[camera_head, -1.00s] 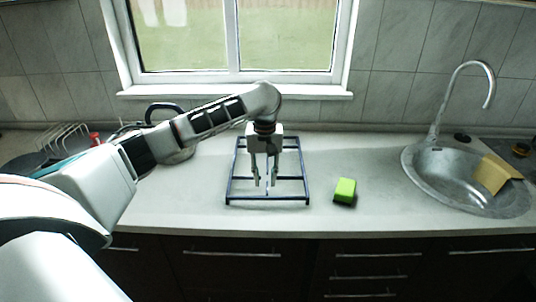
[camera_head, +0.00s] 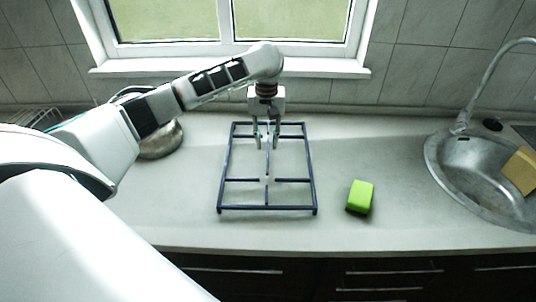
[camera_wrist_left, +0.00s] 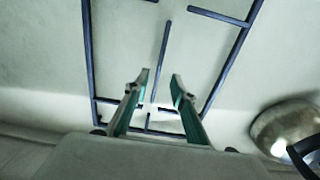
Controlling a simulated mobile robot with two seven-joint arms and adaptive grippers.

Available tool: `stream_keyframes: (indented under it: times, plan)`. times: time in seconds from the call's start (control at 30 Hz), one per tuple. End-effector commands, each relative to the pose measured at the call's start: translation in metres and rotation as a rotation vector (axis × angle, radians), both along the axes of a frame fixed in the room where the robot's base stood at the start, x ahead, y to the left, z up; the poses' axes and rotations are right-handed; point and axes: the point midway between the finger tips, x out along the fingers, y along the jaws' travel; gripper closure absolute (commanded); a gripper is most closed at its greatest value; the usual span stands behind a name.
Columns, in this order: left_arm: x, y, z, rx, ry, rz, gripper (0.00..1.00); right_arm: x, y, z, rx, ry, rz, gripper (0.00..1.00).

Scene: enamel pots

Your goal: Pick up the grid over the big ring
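The grid (camera_head: 245,208) is a dark blue rectangular frame of thin bars lying on the pale counter, with gaps between its inner bars. It also shows in the left wrist view (camera_wrist_left: 88,50). My left gripper (camera_head: 266,147) points down over the far half of the grid. In the left wrist view its two fingers (camera_wrist_left: 160,76) are apart, one on each side of the grid's middle bar, without visible grip on it. Whether the tips are level with the bar is hard to tell. I cannot make out a big ring. My right gripper is not in view.
A green sponge (camera_head: 360,197) lies right of the grid. A metal pot (camera_head: 160,142) with a dark handle stands to the left, partly behind my arm. The sink (camera_head: 447,170) is at the right with a tan cloth or sponge (camera_head: 520,171). The window wall closes the back.

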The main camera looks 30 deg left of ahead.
Motion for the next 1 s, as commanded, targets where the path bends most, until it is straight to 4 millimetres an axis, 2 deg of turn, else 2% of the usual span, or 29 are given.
stream_keyframes:
  times: [0.43,0.77,0.87,0.9,1.0]
  plan:
    - [-0.003,-0.005,-0.056,-0.002,0.003,0.003,0.75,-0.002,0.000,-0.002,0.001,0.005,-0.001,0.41]
    - [-0.002,-0.004,-0.063,-0.001,-0.001,0.001,0.75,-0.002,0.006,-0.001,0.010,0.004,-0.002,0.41]
    - [-0.002,-0.004,-0.063,-0.001,-0.001,0.001,0.96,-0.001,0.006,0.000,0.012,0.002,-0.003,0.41]
    - [-0.002,-0.004,-0.063,-0.001,-0.001,0.001,1.00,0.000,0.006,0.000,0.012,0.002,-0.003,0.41]
    - [-0.002,-0.004,-0.063,0.000,0.000,0.001,1.00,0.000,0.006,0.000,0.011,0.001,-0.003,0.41]
